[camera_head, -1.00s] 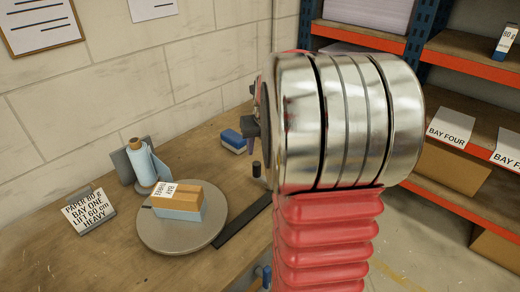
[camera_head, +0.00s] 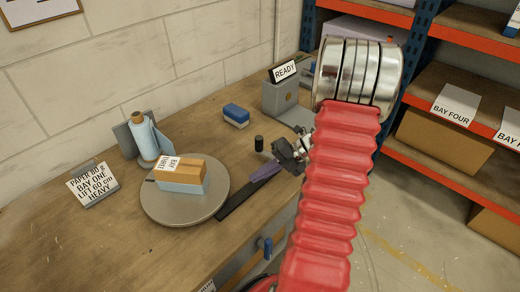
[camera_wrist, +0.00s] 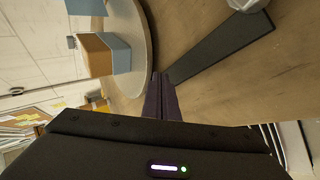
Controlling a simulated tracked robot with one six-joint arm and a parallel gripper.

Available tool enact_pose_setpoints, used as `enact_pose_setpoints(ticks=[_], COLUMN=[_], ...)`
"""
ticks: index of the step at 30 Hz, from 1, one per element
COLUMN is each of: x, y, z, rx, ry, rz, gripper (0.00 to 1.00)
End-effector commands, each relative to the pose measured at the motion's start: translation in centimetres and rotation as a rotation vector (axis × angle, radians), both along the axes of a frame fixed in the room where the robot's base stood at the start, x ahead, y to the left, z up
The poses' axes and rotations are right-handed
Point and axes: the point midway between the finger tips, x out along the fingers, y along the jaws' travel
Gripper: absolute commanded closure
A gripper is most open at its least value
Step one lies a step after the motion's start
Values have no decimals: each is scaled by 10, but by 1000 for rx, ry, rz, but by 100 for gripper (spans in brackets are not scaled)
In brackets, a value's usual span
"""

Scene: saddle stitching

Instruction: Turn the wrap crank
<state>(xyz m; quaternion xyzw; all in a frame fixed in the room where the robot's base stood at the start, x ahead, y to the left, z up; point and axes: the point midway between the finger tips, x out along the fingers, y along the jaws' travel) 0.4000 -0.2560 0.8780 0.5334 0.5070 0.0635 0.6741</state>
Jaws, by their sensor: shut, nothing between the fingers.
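A round grey turntable (camera_head: 160,212) carries a small tan-and-blue wrapped stack (camera_head: 182,175). It also shows at the upper left of the wrist view (camera_wrist: 140,50). A blue handle (camera_head: 265,246) shows at the bench front; I cannot tell whether it is the wrap crank. A flat dark bar (camera_head: 235,206) lies beside the turntable, and a short black knob (camera_head: 259,143) stands behind it. My gripper (camera_head: 256,175) is shut and empty. Its purple fingers overlap the bar's upper end in the head view; contact is unclear. In the wrist view, the fingertips (camera_wrist: 161,76) point between turntable and bar.
A grey READY box (camera_head: 283,98) and a blue block (camera_head: 236,115) stand behind my gripper. Orange-edged shelves (camera_head: 450,125) stand right. The bench's left front is clear.

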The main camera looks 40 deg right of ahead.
Motion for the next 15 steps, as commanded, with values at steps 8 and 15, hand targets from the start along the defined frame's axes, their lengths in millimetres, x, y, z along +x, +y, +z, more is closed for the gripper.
enact_pose_setpoints(ticks=[8,15], x=[1,-3], y=[-15,-53], z=[-2,1], rx=[221,313], ry=[-241,-478], rz=[-179,-387], gripper=[100,100])
